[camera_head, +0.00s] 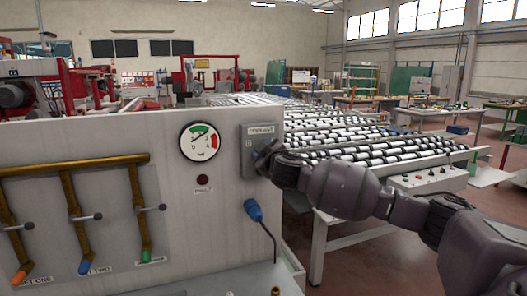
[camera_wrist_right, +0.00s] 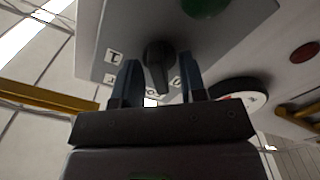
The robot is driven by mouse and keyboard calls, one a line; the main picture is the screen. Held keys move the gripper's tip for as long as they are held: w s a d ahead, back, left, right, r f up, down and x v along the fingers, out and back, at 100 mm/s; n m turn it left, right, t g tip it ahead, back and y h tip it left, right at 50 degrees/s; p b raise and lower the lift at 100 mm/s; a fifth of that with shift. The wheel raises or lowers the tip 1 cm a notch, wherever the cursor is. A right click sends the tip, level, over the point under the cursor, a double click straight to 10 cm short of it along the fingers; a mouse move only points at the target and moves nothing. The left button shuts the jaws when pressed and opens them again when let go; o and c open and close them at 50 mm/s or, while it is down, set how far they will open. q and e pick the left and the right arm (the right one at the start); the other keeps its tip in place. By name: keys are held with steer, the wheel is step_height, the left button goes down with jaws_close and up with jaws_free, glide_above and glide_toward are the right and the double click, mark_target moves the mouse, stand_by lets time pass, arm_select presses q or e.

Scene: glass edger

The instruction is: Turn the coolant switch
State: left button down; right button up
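The grey coolant switch box (camera_head: 250,136) is mounted on the upper right of the pale machine panel in the head view. My right arm reaches in from the right, and its gripper end covers the lower part of the box. In the right wrist view the black switch knob (camera_wrist_right: 157,54) stands out from the box face (camera_wrist_right: 98,48), its pointer aimed down the picture. My right gripper (camera_wrist_right: 160,62) is open, with one blue-black finger on each side of the knob. Small gaps show between fingers and knob. My left gripper is not in view.
A round gauge (camera_head: 199,141) and a dark red lamp (camera_head: 203,180) are left of the box. A blue plug (camera_head: 253,209) with a cable hangs below it. Yellow pipes with valves (camera_head: 73,180) cover the panel's left. A roller conveyor (camera_head: 370,150) stands behind my right arm.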

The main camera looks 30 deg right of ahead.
jaws_close()
steer(key=shift+f, duration=0.1)
stand_by(0.4)
steer(key=m+b, duration=0.2)
steer(key=m, duration=0.4)
steer(key=shift+m+b, duration=0.3)
steer(key=shift+b, duration=0.05)
steer(key=m+p, duration=0.1)
steer(key=m, duration=0.3)
steer(key=shift+d+m, duration=0.15)
steer(key=shift+m, duration=0.15)
steer(key=shift+d+m+p, duration=0.1)
steer(key=shift+m+p, duration=0.7)
steer(key=shift+m, duration=1.5)
